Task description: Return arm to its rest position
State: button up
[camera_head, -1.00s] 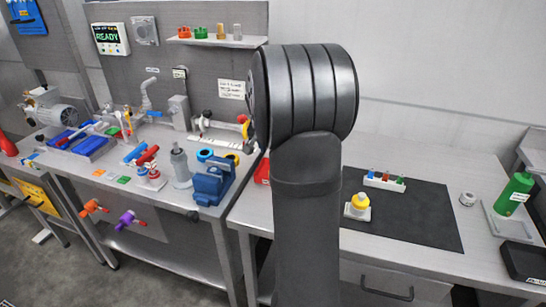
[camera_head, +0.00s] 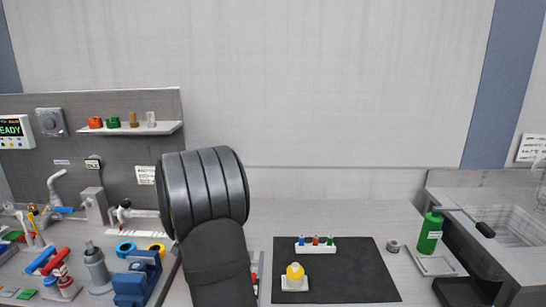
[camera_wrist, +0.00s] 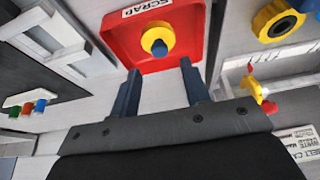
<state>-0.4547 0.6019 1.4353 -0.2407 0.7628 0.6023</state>
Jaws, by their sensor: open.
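My gripper (camera_wrist: 162,88) shows in the wrist view as two dark blue fingers, spread apart with nothing between them. Past the fingertips is a red tray (camera_wrist: 190,55) with a "SCRAP" label. A yellow round piece with a blue centre (camera_wrist: 158,35) appears to lie in that tray. In the head view my arm stands upright left of the middle, and its dark links hide the gripper. Only a thin red strip (camera_head: 256,285) shows beside the arm there.
A black mat (camera_head: 340,275) carries a yellow-topped piece (camera_head: 294,275) and a white rack (camera_head: 316,250) of small coloured pieces. A green bottle (camera_head: 430,233) stands near the sink (camera_head: 505,225). Left of my arm, a blue vise-like block (camera_head: 137,280) and fittings crowd the bench.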

jog(key=x, duration=0.5)
jog(key=shift+f, duration=0.15)
jog(key=shift+w+r, duration=0.2)
jog(key=shift+r, duration=0.15)
jog(key=shift+s+r, duration=0.1)
jog(key=shift+r, duration=1.3)
